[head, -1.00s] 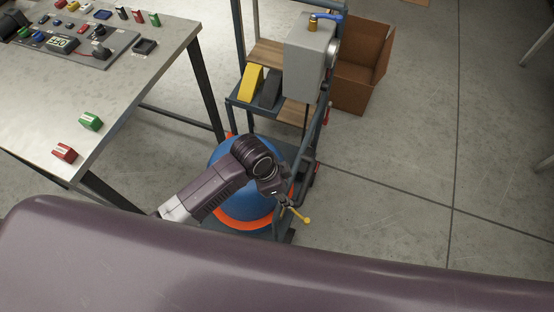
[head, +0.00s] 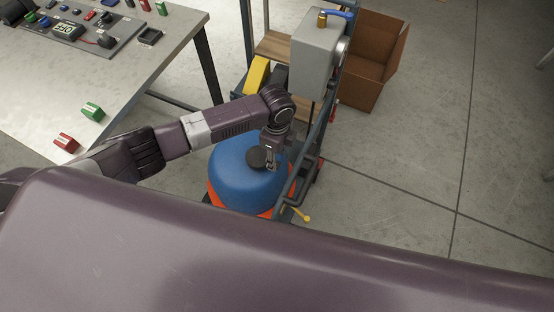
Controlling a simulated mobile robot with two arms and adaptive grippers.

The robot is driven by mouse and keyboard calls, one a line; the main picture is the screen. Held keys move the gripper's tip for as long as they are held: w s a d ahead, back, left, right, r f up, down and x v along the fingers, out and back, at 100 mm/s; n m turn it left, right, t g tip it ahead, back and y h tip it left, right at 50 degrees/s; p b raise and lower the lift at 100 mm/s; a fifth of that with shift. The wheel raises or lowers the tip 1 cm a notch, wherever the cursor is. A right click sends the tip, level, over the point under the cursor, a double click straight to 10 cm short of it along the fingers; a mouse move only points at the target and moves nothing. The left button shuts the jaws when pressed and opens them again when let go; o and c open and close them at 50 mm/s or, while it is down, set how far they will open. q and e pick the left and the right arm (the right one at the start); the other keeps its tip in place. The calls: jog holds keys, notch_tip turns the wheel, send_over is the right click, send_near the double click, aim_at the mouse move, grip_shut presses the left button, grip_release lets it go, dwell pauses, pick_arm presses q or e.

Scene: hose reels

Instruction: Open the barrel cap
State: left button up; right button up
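A blue barrel (head: 235,180) with an orange lower part stands on the cart below the grey box. A round black cap (head: 259,158) sits on the barrel's top. My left arm reaches in from the left, and my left gripper (head: 270,165) points down at the right edge of the cap. Its fingers are small and partly merge with the dark cap, so I cannot tell whether they are open or touching it. My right gripper is not in view.
The dark cart frame (head: 316,150) rises close to the right of the gripper. A grey box (head: 318,55) and a yellow wedge (head: 256,76) sit above the barrel. A table (head: 130,75) stands at left, a cardboard box (head: 372,65) behind. The floor at right is clear.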

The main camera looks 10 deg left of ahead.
pick_arm(q)
jog(key=shift+f, duration=1.55)
jog(key=shift+c, duration=0.5)
grip_shut()
